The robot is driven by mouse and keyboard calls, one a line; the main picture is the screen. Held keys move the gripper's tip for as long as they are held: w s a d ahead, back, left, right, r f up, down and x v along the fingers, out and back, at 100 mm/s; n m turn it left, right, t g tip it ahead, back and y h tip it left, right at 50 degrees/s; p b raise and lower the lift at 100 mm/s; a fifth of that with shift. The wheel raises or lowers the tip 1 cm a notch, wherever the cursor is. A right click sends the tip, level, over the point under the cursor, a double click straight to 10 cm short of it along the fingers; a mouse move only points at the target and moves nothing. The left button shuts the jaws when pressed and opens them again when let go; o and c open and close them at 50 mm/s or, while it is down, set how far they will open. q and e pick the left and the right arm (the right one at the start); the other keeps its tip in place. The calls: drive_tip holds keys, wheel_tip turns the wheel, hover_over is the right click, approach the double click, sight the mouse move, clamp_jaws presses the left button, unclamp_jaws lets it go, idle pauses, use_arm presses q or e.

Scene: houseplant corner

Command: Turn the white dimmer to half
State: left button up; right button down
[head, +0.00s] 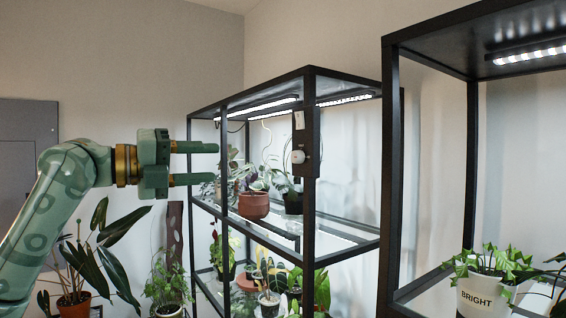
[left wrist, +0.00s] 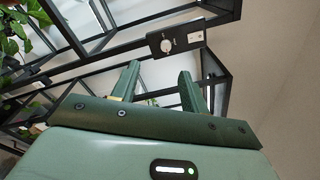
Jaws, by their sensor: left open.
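The white dimmer (head: 298,156) is a round knob on a dark upright panel (head: 306,130) fixed to the front post of the middle shelf unit. It also shows as a pale disc in the left wrist view (left wrist: 167,45), beyond the fingertips. My left gripper (head: 217,163) is open and empty, its two fingers pointing right, to the left of the dimmer in the head view and apart from it. In the left wrist view, my left gripper's fingers (left wrist: 159,71) are spread. The knob's exact setting is too small to read. My right gripper is not in view.
The black shelf frame (head: 310,220) holds several potted plants, including one in a terracotta pot (head: 254,205). A second black rack (head: 390,180) stands at right with a white pot marked BRIGHT (head: 478,298). Floor plants (head: 90,250) stand below my left arm.

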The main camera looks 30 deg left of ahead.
use_arm(q)
drive_tip(key=s+d+r+m, duration=0.1)
drive_tip(key=p, duration=0.5)
approach(293, 157)
drive_tip(key=shift+h, duration=0.3)
drive_tip(key=p+x, duration=0.1)
drive_tip(key=x, duration=0.5)
drive_tip(key=shift+w+p, duration=0.4)
drive_tip(key=shift+w+d, duration=0.3)
drive_tip(key=shift+w, duration=0.15)
drive_tip(key=c, duration=0.9)
clamp_jaws()
